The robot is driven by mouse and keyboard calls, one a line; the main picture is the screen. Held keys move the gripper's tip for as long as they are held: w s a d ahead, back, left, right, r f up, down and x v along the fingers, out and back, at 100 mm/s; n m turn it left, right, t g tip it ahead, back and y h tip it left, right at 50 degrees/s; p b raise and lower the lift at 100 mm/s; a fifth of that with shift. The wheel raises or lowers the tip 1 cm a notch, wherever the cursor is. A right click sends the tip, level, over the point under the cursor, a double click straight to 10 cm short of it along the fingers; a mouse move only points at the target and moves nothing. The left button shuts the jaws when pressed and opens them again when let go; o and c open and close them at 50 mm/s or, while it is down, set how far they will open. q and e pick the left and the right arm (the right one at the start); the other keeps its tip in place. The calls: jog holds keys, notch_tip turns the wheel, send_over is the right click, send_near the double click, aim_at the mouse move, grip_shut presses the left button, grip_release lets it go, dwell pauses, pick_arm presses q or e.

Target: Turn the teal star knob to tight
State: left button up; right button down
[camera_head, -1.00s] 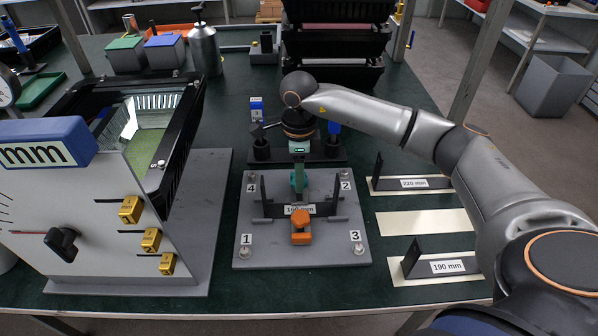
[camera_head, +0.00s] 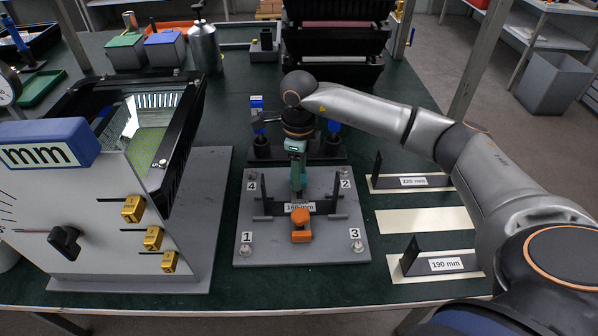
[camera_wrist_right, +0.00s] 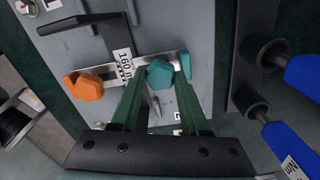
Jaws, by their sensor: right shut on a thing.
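The teal star knob (camera_wrist_right: 160,74) sits on the grey fixture plate (camera_head: 262,222), near the middle, behind the 160 mm label (camera_head: 298,207). My right gripper (camera_head: 298,188) reaches down on it from above. In the right wrist view its two green fingers (camera_wrist_right: 161,82) stand on either side of the knob and are shut on it. In the head view the fingers hide most of the knob. I cannot read a tight mark or the knob's angle. My left gripper is in neither view.
An orange knob (camera_head: 301,217) sits in front of the teal one. Black upright brackets flank the label. Blue-handled tools (camera_head: 257,112) stand in a black rack behind. A gauge panel (camera_head: 95,215) stands at left. Labelled stops (camera_head: 445,265) lie at right.

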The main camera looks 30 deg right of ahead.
jog(key=shift+c, duration=2)
grip_release()
jog(key=shift+r, duration=0.1)
notch_tip(320, 180, up, 12)
jog(key=shift+r+p, duration=0.2)
jog(key=shift+p, duration=0.1)
jog(key=shift+s+f, duration=0.1)
